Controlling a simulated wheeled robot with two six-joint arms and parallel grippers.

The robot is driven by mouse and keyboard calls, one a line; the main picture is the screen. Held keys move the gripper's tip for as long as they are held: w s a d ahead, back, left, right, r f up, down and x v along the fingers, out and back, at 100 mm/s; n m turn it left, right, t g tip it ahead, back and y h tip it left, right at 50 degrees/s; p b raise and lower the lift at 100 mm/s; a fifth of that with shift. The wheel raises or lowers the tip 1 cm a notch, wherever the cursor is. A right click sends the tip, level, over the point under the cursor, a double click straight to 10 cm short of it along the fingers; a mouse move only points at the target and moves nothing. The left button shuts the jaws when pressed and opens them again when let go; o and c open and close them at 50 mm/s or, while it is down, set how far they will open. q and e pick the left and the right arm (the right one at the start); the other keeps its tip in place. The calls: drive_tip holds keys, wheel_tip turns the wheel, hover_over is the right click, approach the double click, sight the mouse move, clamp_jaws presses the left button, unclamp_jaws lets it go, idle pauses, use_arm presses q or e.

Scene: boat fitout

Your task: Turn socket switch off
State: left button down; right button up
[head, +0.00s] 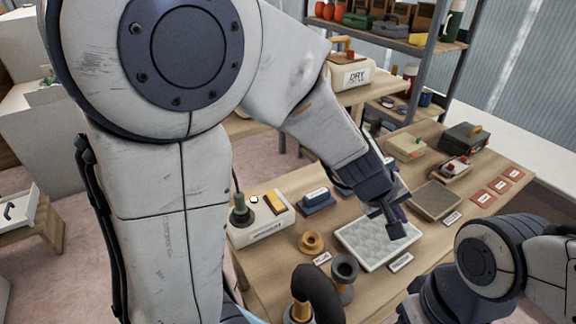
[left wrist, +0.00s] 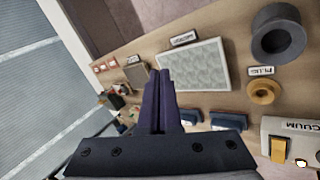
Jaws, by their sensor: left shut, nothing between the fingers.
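My left gripper (head: 396,228) is shut and empty, over a pale textured panel in a white frame (head: 350,240). In the left wrist view its dark fingers (left wrist: 160,78) are together in front of the same panel (left wrist: 200,68). No part is clearly readable as the socket switch. A white box with a yellow block and a dark green knob (head: 262,226) stands at the bench's left end; its label reads VACUUM in the left wrist view (left wrist: 295,127). Two blue boxes (left wrist: 188,115) (left wrist: 228,119) stand beside the panel. My right gripper is not visible.
Shelves (head: 392,35) stand behind. A bare wooden strip runs along the front.

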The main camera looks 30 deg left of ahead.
use_arm(q)
drive_tip(key=w+a+r+n+t+y+p, duration=0.1)
drive_tip(key=w+a+n+y+p, duration=0.2)
drive_tip(key=w+a+n, duration=0.35)
drive_tip(key=w+a+r+n+y+p, duration=0.1)
drive_tip(key=w+a+n+y+p, duration=0.2)
drive_tip(key=a+n, duration=0.6)
drive_tip(key=s+a+f+n+g+y+p, duration=0.2)
drive_tip(key=a+n, duration=0.4)
drive_tip(key=a, duration=0.7)
drive_tip(key=shift+s+a+f+n+g+y, duration=0.3)
drive_tip(key=shift+s+f+n+g+y, duration=0.1)
drive_tip(key=shift+s+f+g, duration=0.6)
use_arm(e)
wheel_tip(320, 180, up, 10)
use_arm(q)
drive_tip(key=shift+s+r, duration=0.1)
drive_tip(key=shift+s, duration=0.05)
drive_tip(key=b, duration=0.3)
approach(273, 195)
drive_tip(key=x, duration=0.5)
drive_tip(key=shift+a, duration=0.15)
drive_tip(key=shift+b+x, duration=0.3)
drive_tip(key=shift+x, duration=0.55)
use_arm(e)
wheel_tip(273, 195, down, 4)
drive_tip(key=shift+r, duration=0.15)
